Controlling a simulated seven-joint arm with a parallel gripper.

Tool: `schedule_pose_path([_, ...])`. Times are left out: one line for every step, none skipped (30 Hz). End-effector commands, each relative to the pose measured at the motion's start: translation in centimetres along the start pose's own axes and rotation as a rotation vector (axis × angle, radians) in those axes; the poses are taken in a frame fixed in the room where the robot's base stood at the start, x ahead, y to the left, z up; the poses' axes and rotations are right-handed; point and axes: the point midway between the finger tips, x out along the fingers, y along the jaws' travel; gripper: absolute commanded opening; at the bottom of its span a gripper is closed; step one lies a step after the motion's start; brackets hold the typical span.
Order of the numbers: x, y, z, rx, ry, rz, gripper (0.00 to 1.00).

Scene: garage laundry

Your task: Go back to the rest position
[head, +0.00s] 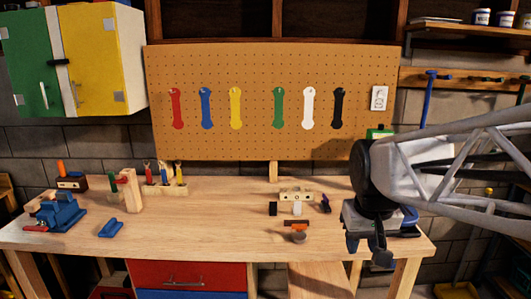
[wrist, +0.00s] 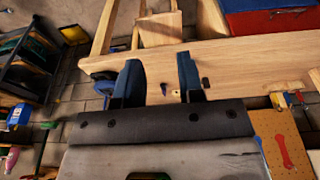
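My gripper (head: 378,246) is at the right end of the wooden workbench (head: 200,228) in the head view, pointing down. In the wrist view its two blue fingers (wrist: 160,75) stand apart with nothing held between them. The gap looks onto bare wood of the bench (wrist: 235,60), with small items beyond. The arm comes in from the right edge of the head view and hides part of the bench's right end.
A blue vise (head: 62,213), tool holder (head: 165,188) and blue block (head: 111,228) are on the bench's left. Behind hangs a pegboard (head: 260,140) with several coloured wrenches. The bench's middle is clear.

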Motion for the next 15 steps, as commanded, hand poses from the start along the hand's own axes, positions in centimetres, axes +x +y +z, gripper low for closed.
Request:
schedule_pose_path([0.1,-0.1,1.5,0.003,0.006,0.000,0.35])
schedule_pose_path([0.2,-0.2,2.3,0.005,0.008,0.000,0.35])
schedule_pose_path([0.3,-0.2,3.3,0.008,0.011,0.000,0.35])
schedule_pose_path([0.4,-0.3,4.1,0.009,0.013,0.000,0.35])
schedule_pose_path([0.6,-0.3,4.9,0.011,0.015,0.000,0.35])
schedule_pose_path([0.7,-0.4,5.9,0.014,0.019,0.000,0.35])
schedule_pose_path([0.9,-0.5,6.7,0.016,0.021,0.000,0.35])
schedule_pose_path([1.0,-0.5,7.4,0.018,0.023,0.000,0.35])
schedule_pose_path([1.2,-0.6,8.3,0.021,0.026,0.000,0.35])
schedule_pose_path([1.4,-0.6,8.9,0.023,0.028,0.000,0.35])
schedule_pose_path([1.6,-0.6,9.6,0.025,0.030,0.000,0.35])
schedule_pose_path([1.7,-0.7,10.3,0.027,0.033,0.000,0.35])
schedule_pose_path([1.9,-0.7,10.8,0.028,0.034,0.000,0.35])
schedule_pose_path([2.0,-0.7,11.2,0.030,0.036,0.000,0.35])
schedule_pose_path([2.2,-0.8,11.8,0.031,0.037,-0.001,0.35])
